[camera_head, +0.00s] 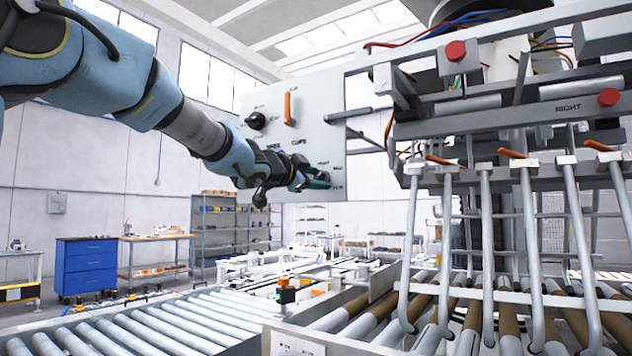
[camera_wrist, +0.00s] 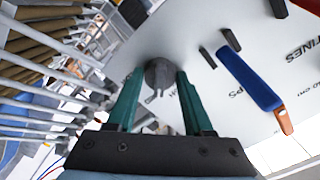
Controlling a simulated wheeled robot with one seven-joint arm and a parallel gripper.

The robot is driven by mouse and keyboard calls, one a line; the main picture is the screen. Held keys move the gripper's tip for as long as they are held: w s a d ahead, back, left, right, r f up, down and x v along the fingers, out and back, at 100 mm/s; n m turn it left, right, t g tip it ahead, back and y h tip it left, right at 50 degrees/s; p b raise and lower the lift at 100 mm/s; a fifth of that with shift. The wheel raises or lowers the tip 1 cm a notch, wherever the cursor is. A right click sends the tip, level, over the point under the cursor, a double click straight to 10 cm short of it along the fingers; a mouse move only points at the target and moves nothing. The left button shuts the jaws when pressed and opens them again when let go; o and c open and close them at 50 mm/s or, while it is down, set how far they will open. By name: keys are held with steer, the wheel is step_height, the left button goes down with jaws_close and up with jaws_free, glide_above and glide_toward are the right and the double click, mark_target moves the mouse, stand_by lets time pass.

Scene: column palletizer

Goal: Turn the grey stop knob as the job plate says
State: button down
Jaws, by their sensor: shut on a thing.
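The grey knob (camera_wrist: 158,76) sits on a white control panel (camera_head: 325,122) and shows between my fingers in the wrist view. A narrow bar or pointer stands out from its face. My gripper (camera_wrist: 156,88) has its two green fingers on either side of the knob, shut on it. In the head view my gripper (camera_head: 322,180) is at the panel's lower part and hides the knob. The panel's lettering around the knob is too small or turned to read fully. I cannot pick out a readable job plate.
A lever with a blue sleeve and orange end (camera_wrist: 250,80) stands out beside my gripper. A black knob (camera_head: 256,121) and an orange lever (camera_head: 288,108) are higher on the panel. The hooked clamp frame (camera_head: 505,180) hangs at right over rollers (camera_head: 180,322).

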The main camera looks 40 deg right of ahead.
steer(key=shift+m, duration=1.1)
steer(key=shift+c, duration=1.5)
jaws_free()
steer(key=b+v, duration=0.1)
steer(key=v, duration=1)
steer(key=shift+b, duration=0.3)
steer(key=shift+d, duration=0.1)
